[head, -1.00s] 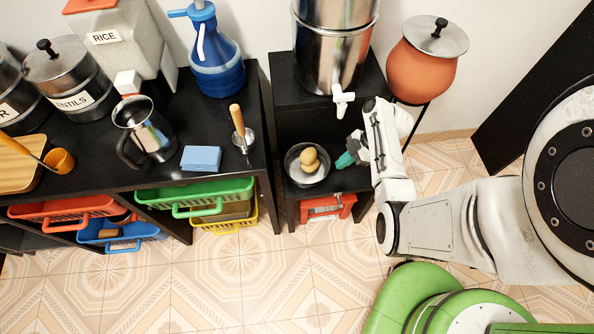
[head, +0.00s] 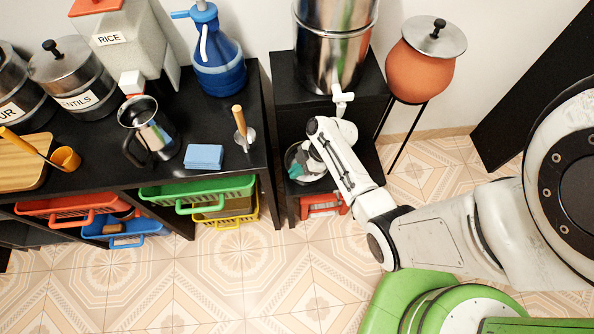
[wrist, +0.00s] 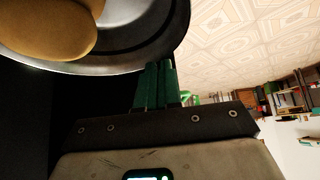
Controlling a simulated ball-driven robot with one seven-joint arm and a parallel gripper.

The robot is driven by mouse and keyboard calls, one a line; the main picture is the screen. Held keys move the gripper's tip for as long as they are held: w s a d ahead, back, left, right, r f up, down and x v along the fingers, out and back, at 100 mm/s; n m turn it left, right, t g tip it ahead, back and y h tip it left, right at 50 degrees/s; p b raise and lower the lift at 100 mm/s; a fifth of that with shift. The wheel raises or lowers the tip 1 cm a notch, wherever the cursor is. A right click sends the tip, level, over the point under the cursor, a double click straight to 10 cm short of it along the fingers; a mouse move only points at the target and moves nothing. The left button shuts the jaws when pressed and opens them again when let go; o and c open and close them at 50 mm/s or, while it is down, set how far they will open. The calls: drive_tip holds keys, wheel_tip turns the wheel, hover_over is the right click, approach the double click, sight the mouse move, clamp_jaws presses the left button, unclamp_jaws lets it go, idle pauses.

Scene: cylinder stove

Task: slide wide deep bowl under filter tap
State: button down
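The metal bowl (head: 313,178) stands on the low black shelf below the filter, partly hidden by my arm in the head view. The wrist view shows its rim close up (wrist: 118,62) and a rounded tan thing (wrist: 45,32) inside it. The white filter tap (head: 342,98) sticks out from the metal filter (head: 330,55), above and to the right of the bowl. My gripper (head: 296,171) has teal fingers, at the bowl's near left side in the head view. In the wrist view the fingers (wrist: 157,82) are together, with their tips at the bowl's rim; contact is unclear.
A black counter (head: 225,130) stands left of the shelf, with a blue sponge (head: 203,157) and a metal pitcher (head: 148,130) on it. A red stool-like thing (head: 322,203) is under the shelf. A clay pot (head: 420,75) stands on the right. The tiled floor in front is clear.

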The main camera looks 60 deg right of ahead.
drive_tip(key=shift+s+f, duration=0.25)
drive_tip(key=shift+f, duration=0.2)
drive_tip(key=shift+s+d, duration=0.25)
drive_tip(key=shift+s, duration=0.05)
drive_tip(key=s+d+b, duration=0.1)
drive_tip(key=s+d, duration=0.5)
drive_tip(key=shift+s+d, duration=0.15)
drive_tip(key=shift+s, duration=0.05)
drive_tip(key=shift+r, duration=0.1)
drive_tip(key=shift+w, duration=0.1)
drive_tip(key=shift+r+p, duration=0.5)
drive_tip(key=shift+r, duration=0.35)
drive_tip(key=shift+f, duration=0.1)
